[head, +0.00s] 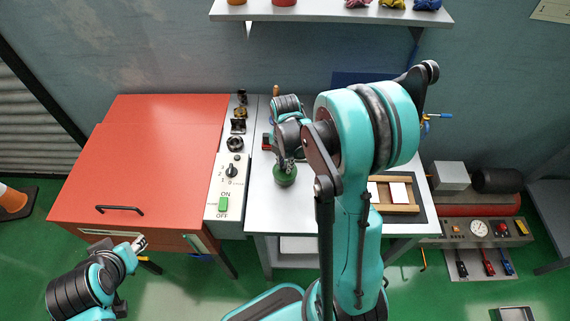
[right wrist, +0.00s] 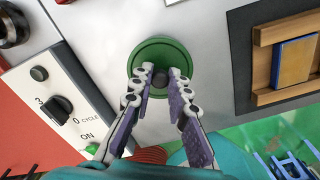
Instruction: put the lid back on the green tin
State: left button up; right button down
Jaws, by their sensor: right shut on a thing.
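The green lid (right wrist: 150,55) is round with a dark knob in its middle. My right gripper (right wrist: 162,80) is shut on this knob, one finger on each side. In the head view my right gripper (head: 287,162) points down over the white table, with the green tin (head: 285,177) right below it. The lid hides most of the tin from above, and I cannot tell whether the lid rests on it or is held just above. My left gripper (head: 139,244) is far off at lower left, in front of the red cabinet; its fingers are too small to read.
The control panel (head: 229,185) with a dial and green button stands left of the tin. A wooden frame tray (head: 394,208) lies to the right on a dark mat. A shelf (head: 330,15) hangs above.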

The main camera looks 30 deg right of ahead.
dwell(0.6)
dwell(0.3)
jog(key=c, duration=0.9)
grip_release()
jog(key=shift+r+p, duration=2.45)
jog(key=shift+r, duration=1.05)
jog(key=shift+c, duration=0.4)
grip_shut()
